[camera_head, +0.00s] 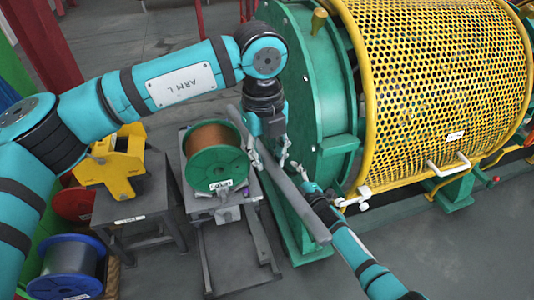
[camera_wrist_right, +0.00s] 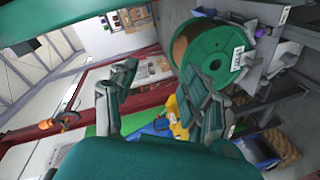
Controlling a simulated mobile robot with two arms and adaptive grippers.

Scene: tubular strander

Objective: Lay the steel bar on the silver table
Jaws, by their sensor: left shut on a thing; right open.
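The steel bar (camera_head: 317,228) is a long grey bar held aslant in the head view, running from beside the spool down to the right. My left gripper (camera_head: 270,153) is shut on the bar's upper half, with a finger on either side. My right gripper (camera_head: 308,187) is close to the bar's lower half; in the right wrist view (camera_wrist_right: 162,95) its fingers are apart with nothing between them. Two grey supports stand below left: a dark table (camera_head: 156,203) and a lighter stand (camera_head: 228,212). I cannot tell which is the silver table.
A green spool (camera_head: 217,168) of copper wire sits on the lighter stand. A yellow bracket (camera_head: 112,165) occupies the dark table. The green machine (camera_head: 320,90) with its yellow mesh guard (camera_head: 440,85) stands close right. A blue spool (camera_head: 70,265) lies at lower left.

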